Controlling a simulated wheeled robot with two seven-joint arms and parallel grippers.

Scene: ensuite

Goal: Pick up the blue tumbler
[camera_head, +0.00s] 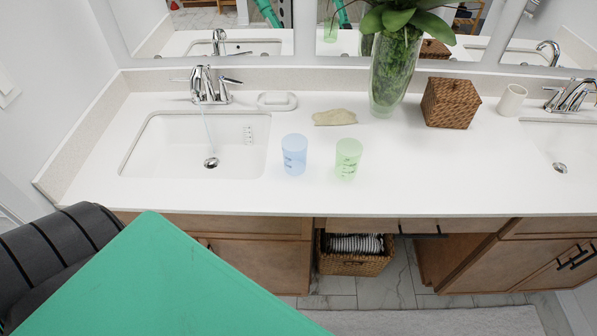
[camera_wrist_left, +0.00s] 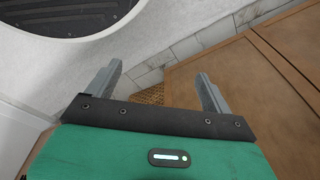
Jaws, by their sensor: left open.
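The blue tumbler (camera_head: 294,155) is translucent and stands upright on the white counter (camera_head: 430,175), just right of the left sink. A green translucent tumbler (camera_head: 348,158) stands close to its right, with a small gap between them. My left arm shows large at the lower left of the head view, below the counter's front edge; its fingers are not visible there. In the left wrist view my left gripper (camera_wrist_left: 159,92) is open and empty, with cabinet fronts and floor beyond it. The tumbler is not in the wrist view. My right gripper is in neither view.
The left sink (camera_head: 195,145) has a chrome faucet (camera_head: 207,86). Behind the tumblers are a white soap dish (camera_head: 277,101), a beige cloth-like item (camera_head: 335,117), a glass vase (camera_head: 392,75) with a plant and a wicker box (camera_head: 450,102). The counter's front strip is clear.

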